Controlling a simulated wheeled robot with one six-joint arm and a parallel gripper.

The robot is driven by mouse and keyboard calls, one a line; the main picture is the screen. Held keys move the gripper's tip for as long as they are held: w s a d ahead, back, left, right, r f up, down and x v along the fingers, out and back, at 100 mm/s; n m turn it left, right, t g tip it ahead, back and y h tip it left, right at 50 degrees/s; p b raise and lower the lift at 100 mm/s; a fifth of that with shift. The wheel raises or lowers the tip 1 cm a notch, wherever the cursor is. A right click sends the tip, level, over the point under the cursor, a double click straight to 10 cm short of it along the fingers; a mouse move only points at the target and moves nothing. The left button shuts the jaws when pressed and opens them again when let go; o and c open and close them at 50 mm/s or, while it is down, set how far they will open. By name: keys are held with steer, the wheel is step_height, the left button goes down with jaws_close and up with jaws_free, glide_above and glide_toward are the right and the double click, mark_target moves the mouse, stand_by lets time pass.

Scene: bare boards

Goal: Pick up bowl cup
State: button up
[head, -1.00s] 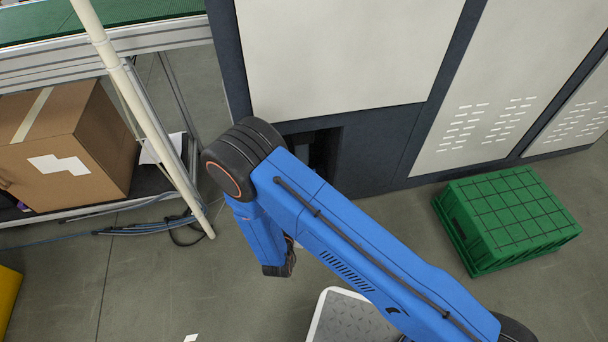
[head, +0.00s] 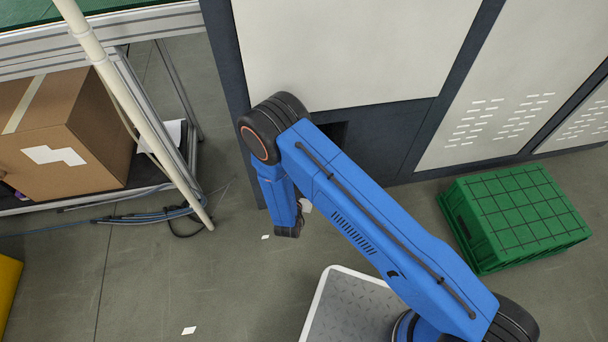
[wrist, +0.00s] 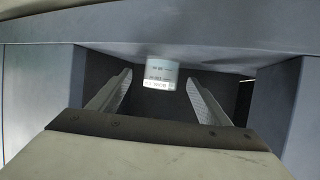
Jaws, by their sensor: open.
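A small pale cup (wrist: 161,73) with dark printed lines shows in the wrist view, inside a dark recess under a grey-blue ledge. My gripper (wrist: 160,82) is open, with its two fingers pointing forward on either side of the cup in the picture. The cup appears beyond or near the fingertips, and I cannot tell how far away it is. Nothing is held between the fingers. In the head view the cup is not visible, and my gripper is hidden behind my blue arm.
The recess walls (wrist: 30,95) stand close on both sides. In the head view, a large cabinet (head: 345,50) is behind my arm, a green crate (head: 515,215) is at right, and a shelf with a cardboard box (head: 62,135) is at left. Floor between is mostly clear.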

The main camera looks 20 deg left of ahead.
steer(key=shift+a+x, duration=0.2)
steer(key=shift+x, duration=3.65)
steer(key=shift+r, duration=0.2)
steer(key=c, duration=1.2)
